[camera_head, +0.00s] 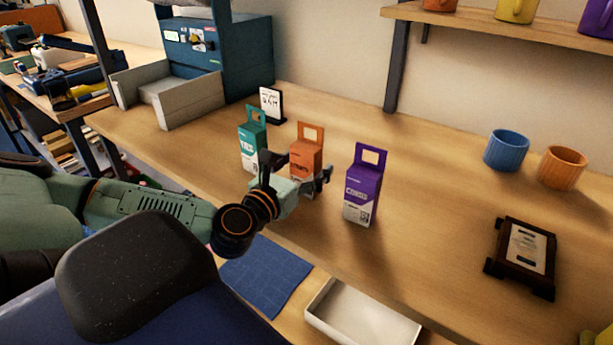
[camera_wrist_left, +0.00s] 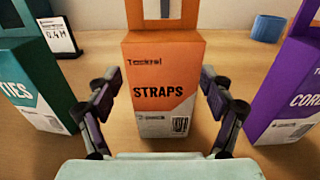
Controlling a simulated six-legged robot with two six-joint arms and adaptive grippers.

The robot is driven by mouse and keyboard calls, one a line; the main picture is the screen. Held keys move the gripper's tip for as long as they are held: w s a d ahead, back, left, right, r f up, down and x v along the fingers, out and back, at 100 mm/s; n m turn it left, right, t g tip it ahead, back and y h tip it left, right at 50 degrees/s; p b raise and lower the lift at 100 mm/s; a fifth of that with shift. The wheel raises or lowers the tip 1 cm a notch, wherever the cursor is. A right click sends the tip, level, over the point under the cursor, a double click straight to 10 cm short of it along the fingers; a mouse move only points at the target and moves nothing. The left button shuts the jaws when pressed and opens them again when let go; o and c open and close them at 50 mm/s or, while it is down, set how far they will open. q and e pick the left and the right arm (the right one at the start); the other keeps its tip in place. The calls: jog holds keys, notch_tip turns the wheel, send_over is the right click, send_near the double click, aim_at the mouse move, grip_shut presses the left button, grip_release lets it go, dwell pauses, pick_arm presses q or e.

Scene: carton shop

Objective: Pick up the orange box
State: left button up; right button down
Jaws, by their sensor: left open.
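The orange box (camera_head: 308,148) stands upright on the wooden table between a teal box and a purple box, with a handle loop on top. In the left wrist view the orange box (camera_wrist_left: 163,85) reads "STRAPS" and stands straight ahead. My left gripper (camera_head: 296,170) is open in front of it. In the left wrist view the fingers of my left gripper (camera_wrist_left: 162,100) are to the left and right of the box's lower part, with gaps showing. The head view partly hides the box's lower front behind the gripper. My right gripper is not in view.
The teal box (camera_head: 252,140) stands close on the left and the purple box (camera_head: 363,188) on the right. A small sign (camera_head: 271,105) is behind. A white tray (camera_head: 362,318), blue cloth (camera_head: 265,277), framed plaque (camera_head: 522,252), blue cup (camera_head: 506,150) and orange cup (camera_head: 562,167) lie around.

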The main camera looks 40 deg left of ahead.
pick_arm(q)
jog(key=shift+s+d+r, duration=0.25)
jog(key=shift+d+r, duration=0.15)
jog(key=shift+w+a+f, duration=0.25)
jog(key=shift+a+f, duration=0.1)
jog(key=shift+a, duration=0.1)
jog(key=c, duration=0.3)
jog(key=shift+s+d+r, duration=0.2)
jog(key=shift+d+r, duration=0.05)
jog(key=shift+d, duration=0.1)
jog(key=c, duration=0.6)
jog(key=shift+w+a+f, duration=0.1)
jog(key=shift+a+f, duration=0.1)
jog(key=c, duration=0.4)
jog(key=shift+d+r, duration=0.15)
jog(key=shift+r, duration=0.1)
